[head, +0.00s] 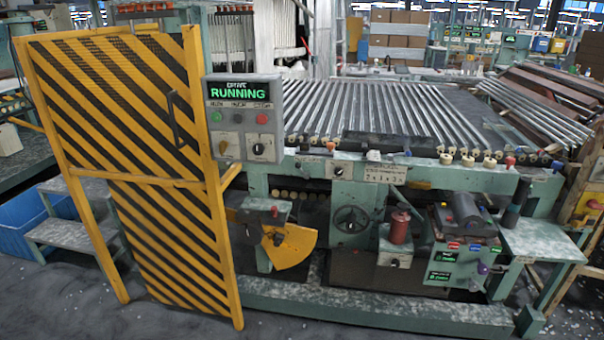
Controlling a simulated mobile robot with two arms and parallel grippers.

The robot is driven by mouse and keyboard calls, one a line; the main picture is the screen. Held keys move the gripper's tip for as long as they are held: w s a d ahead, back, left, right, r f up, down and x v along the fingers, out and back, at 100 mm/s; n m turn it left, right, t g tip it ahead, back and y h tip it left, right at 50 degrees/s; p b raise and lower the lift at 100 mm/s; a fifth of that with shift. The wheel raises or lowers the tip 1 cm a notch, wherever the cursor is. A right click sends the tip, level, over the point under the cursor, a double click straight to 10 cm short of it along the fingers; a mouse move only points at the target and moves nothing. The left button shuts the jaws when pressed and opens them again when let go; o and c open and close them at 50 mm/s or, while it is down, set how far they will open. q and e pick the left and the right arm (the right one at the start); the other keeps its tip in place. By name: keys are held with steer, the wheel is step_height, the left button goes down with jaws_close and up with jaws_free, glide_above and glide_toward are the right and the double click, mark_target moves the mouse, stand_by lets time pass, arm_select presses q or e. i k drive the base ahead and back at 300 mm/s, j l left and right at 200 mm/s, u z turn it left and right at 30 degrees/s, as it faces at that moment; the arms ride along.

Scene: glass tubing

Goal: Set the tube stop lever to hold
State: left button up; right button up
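No control in the head view has a label that I can read as the tube stop lever. A yellow quadrant plate (291,247) is on the machine's front, left of centre, with a small dark lever-like part and a red piece (274,211) at its upper left. A purple knob (482,268) sits on the front of the green unit at the lower right. I cannot tell the setting of any lever. Neither of my grippers is in view.
A yellow-and-black striped guard door (125,130) stands at the left front. The drive panel (241,118) reads RUNNING. Glass tubes (370,108) lie across the machine's top. A side shelf (540,246) is at the right.

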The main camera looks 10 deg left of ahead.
mark_target(307, 175)
steer(key=i+j, duration=0.15)
steer(key=i, duration=0.6)
steer(key=i+j, duration=0.15)
steer(key=i, duration=0.6)
steer(key=i+j, duration=0.15)
steer(key=i, duration=0.6)
steer(key=j+u, duration=0.05)
